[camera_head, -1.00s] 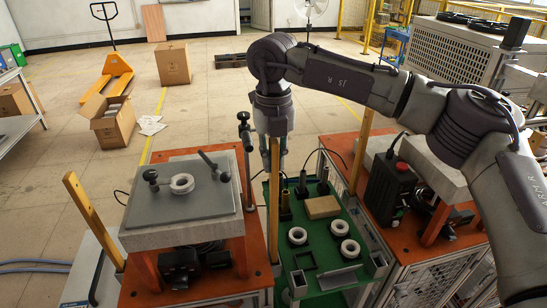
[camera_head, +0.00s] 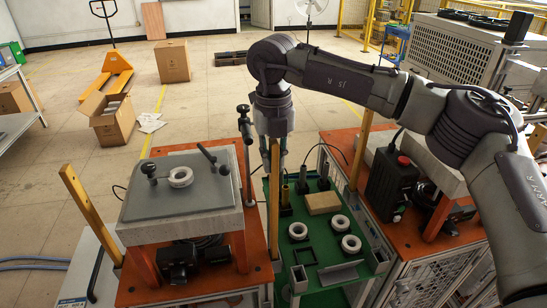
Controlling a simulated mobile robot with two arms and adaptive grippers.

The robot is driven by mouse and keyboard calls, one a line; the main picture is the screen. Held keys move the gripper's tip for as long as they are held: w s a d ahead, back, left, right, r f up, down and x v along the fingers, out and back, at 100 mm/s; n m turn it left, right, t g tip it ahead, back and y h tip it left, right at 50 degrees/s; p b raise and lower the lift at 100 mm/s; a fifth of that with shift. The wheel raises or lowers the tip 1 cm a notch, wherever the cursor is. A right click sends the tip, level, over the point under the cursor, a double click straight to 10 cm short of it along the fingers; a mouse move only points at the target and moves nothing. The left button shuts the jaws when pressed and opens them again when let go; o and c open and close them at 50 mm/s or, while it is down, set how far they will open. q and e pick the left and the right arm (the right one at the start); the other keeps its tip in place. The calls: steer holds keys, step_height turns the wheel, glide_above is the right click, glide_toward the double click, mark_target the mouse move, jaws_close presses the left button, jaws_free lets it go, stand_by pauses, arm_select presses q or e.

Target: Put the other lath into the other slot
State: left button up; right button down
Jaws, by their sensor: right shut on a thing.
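My right gripper (camera_head: 274,143) points down in the middle of the view and is shut on a yellow wooden lath (camera_head: 274,205). This lath is upright, and its lower end is at the right edge of the orange bench (camera_head: 262,277). I cannot tell whether that end is inside a slot. Another lath (camera_head: 88,212) stands at the bench's left side, leaning to the left, with its lower end at the bench edge. The slots themselves are too small or hidden to make out. My left gripper is not in view.
A grey plate (camera_head: 181,203) with a white ring (camera_head: 180,177) stands on the bench. Right of the held lath is a green tray (camera_head: 322,238) with rings and a tan block (camera_head: 322,203). A dark box with a red button (camera_head: 403,161) stands farther right.

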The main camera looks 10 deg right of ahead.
mark_target(273, 173)
steer(key=shift+f+b, duration=1.4)
steer(key=shift+f, duration=0.6)
steer(key=c, duration=1.1)
jaws_free()
steer(key=shift+o, duration=0.2)
steer(key=shift+r, duration=0.1)
step_height(273, 173, up, 12)
steer(key=shift+f, duration=0.1)
